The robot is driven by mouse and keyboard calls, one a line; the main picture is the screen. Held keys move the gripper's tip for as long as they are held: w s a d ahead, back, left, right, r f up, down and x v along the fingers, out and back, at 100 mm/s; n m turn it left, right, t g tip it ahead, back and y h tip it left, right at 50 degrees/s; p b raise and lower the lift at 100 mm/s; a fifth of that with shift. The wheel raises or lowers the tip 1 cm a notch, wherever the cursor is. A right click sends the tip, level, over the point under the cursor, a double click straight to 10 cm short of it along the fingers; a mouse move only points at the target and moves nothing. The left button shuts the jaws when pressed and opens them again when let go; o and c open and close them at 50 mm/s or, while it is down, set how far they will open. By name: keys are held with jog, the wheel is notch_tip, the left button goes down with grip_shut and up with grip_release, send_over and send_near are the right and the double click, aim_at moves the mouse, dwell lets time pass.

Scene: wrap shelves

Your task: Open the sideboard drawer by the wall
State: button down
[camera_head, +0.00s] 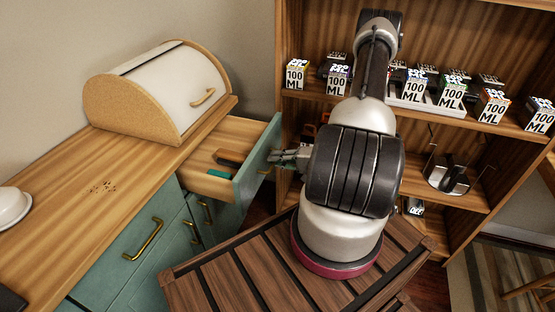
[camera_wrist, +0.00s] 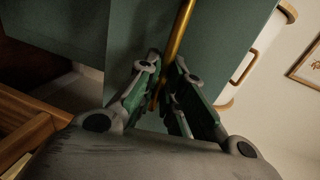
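The sideboard drawer (camera_head: 247,166) by the wall is pulled out, with its teal front facing my arm. A dark item and a green item lie inside it. My gripper (camera_head: 284,157) is at the drawer front in the head view, where its fingers and the handle are small and partly hidden. In the wrist view, the brass bar handle (camera_wrist: 181,35) runs down between the two fingers of my gripper (camera_wrist: 165,72). The fingers stand close on either side of the bar and look shut on it. The drawer's teal front (camera_wrist: 140,28) shows behind them.
A roll-top bread box (camera_head: 165,90) stands on the sideboard top (camera_head: 75,210). Shut drawers with brass handles (camera_head: 145,240) lie below. The wooden shelf unit (camera_head: 305,20) behind my arm holds several small boxes. A slatted wooden surface (camera_head: 215,285) lies beneath my arm.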

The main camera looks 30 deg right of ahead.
jog(key=shift+s+f, duration=0.1)
jog(key=f+v, duration=0.1)
jog(key=v, duration=0.5)
jog(key=shift+f, duration=0.2)
jog(key=shift+s+d, duration=0.15)
jog(key=c, duration=1.5)
grip_release()
jog(key=shift+c, duration=0.2)
jog(key=shift+r, duration=0.1)
jog(key=v, duration=1.2)
